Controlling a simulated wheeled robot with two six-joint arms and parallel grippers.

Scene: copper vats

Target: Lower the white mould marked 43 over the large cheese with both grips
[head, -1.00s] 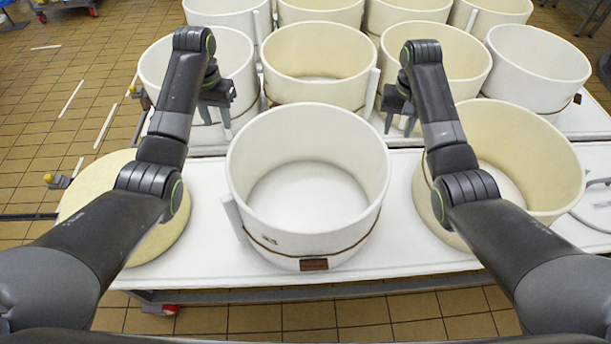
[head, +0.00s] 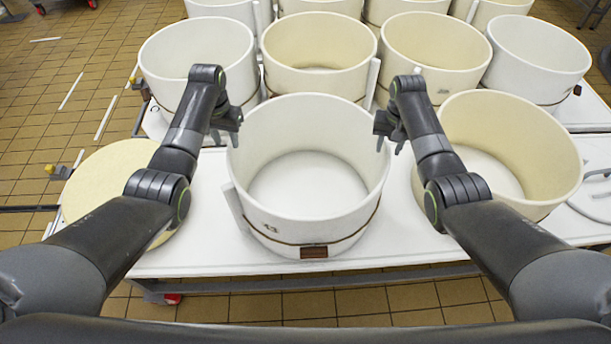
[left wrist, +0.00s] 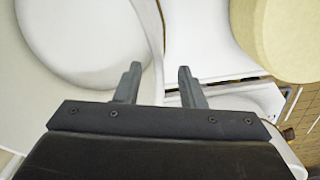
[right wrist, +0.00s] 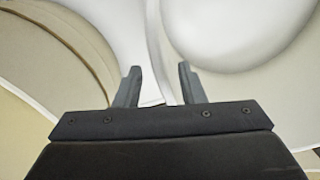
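The white mould marked 43 (head: 318,222) stands upright on the white table in the middle of the head view, with bare white floor showing inside. The large cheese (head: 98,188), a pale yellow disc, lies left of it, partly hidden by my left arm; it also shows in the left wrist view (left wrist: 285,38). My left gripper (head: 226,136) is open at the mould's left rim, and my right gripper (head: 390,146) is open at its right rim. In each wrist view the rim runs between the spread fingers; I cannot tell how deep they reach.
A cream mould (head: 550,170) stands close on the right of the table (head: 230,268). A row of white and cream moulds (head: 318,50) stands behind. The table's front edge and tiled floor (head: 350,305) are near me.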

